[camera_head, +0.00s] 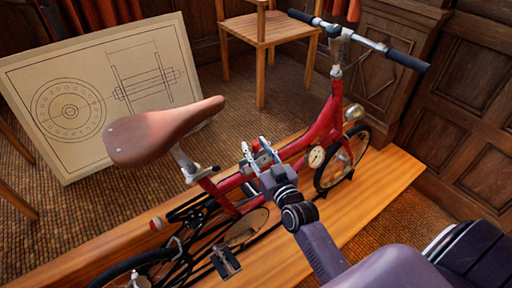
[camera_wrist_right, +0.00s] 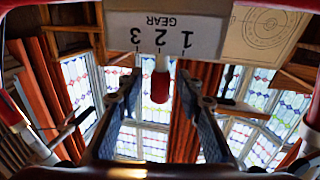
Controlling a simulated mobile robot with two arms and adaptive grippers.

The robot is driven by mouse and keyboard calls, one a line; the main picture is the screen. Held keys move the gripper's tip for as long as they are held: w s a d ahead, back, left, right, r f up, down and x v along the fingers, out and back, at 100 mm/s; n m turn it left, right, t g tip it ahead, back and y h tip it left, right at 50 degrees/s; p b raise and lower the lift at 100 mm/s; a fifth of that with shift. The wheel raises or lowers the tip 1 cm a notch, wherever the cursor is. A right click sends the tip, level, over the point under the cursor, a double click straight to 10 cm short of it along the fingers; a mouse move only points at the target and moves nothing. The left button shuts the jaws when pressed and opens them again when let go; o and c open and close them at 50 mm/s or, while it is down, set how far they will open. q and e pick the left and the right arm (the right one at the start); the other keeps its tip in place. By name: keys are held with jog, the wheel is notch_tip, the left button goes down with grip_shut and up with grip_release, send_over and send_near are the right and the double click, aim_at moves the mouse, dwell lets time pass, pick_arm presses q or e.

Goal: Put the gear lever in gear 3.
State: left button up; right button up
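The gear lever (camera_wrist_right: 160,84) has a red knob on a pale stem. It shows in the right wrist view below a white gear plate (camera_wrist_right: 165,34) marked 1, 2 and 3, upside down in this view. The stem lines up with the 2. My right gripper (camera_wrist_right: 158,100) is open, with one finger on each side of the knob and visible gaps between. In the head view my right gripper (camera_head: 257,152) is at the red bicycle's frame (camera_head: 326,122); the lever cannot be made out there. My left gripper is not in view.
The bicycle stands on a wooden plank (camera_head: 375,190), with a brown saddle (camera_head: 160,131) left of my gripper and handlebars (camera_head: 362,40) at the upper right. A drawing board (camera_head: 90,75) leans at the left. A wooden chair (camera_head: 262,32) stands behind.

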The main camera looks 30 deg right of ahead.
grip_shut()
dwell(0.4)
jog(key=shift+d+r+m+p, duration=0.2)
jog(key=shift+m+p, duration=0.1)
jog(key=shift+p, duration=0.1)
jog(key=m, duration=0.1)
jog(key=d+m+p, duration=0.2)
jog(key=shift+w+d+f+g, duration=0.15)
jog(key=shift+w+f+g, duration=0.1)
jog(key=shift+g, duration=0.15)
jog(key=shift+d+f+m, duration=0.45)
jog(key=shift+d+m, duration=0.1)
jog(key=shift+m, duration=0.35)
